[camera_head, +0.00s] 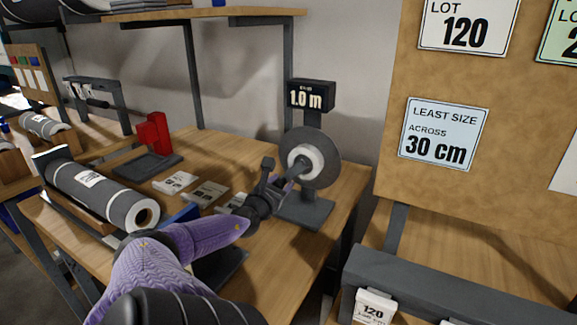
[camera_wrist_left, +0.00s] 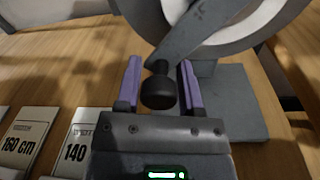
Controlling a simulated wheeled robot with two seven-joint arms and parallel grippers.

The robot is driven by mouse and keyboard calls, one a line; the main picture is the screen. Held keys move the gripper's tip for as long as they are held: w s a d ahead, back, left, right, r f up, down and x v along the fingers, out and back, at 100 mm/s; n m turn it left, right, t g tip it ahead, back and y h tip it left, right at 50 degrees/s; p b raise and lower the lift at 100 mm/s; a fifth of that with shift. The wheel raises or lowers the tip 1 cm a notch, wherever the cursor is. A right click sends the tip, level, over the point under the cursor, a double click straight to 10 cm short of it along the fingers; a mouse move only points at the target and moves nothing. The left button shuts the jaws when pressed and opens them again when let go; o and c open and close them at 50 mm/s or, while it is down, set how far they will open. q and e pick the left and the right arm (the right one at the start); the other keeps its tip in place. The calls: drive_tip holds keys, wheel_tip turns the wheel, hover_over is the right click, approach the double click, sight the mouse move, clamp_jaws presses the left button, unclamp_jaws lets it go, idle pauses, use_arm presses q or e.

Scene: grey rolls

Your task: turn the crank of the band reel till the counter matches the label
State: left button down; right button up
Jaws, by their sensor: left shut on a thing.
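The band reel (camera_head: 325,170) is a grey disc with a white core on a grey stand at the table's right end. Its counter (camera_head: 307,97) on top reads 1.0 m. My left gripper (camera_head: 276,188) reaches the near side of the reel and is shut on the crank's dark round knob. In the left wrist view the knob (camera_wrist_left: 159,92) sits between the purple fingers, with the grey crank arm (camera_wrist_left: 200,35) rising to the upper right. Three label cards lie left of the reel; two read 160 cm (camera_wrist_left: 25,142) and 140 (camera_wrist_left: 77,145). My right gripper is not in view.
A grey roll (camera_head: 105,195) lies left on the wooden table, with a red block (camera_head: 153,135) on a dark plate behind it. A board at right carries signs LOT 120 (camera_head: 467,25) and LEAST SIZE ACROSS 30 cm (camera_head: 443,135). A dark rail (camera_head: 450,290) holds a 120 tag.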

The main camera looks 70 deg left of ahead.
use_arm(q)
drive_tip(key=shift+r, duration=0.35)
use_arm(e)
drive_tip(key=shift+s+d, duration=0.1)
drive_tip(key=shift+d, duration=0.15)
use_arm(q)
drive_tip(key=shift+c, duration=1.6)
unclamp_jaws()
drive_tip(key=shift+f, duration=0.15)
drive_tip(key=shift+s+d+p, duration=0.15)
drive_tip(key=shift+s+p, duration=0.05)
drive_tip(key=shift+p, duration=0.1)
drive_tip(key=p+v, duration=0.4)
drive_tip(key=v, duration=0.4)
drive_tip(key=shift+s+d+p, duration=0.25)
drive_tip(key=shift+d+p, duration=0.05)
drive_tip(key=shift+s+d, duration=0.2)
drive_tip(key=shift+d, duration=0.05)
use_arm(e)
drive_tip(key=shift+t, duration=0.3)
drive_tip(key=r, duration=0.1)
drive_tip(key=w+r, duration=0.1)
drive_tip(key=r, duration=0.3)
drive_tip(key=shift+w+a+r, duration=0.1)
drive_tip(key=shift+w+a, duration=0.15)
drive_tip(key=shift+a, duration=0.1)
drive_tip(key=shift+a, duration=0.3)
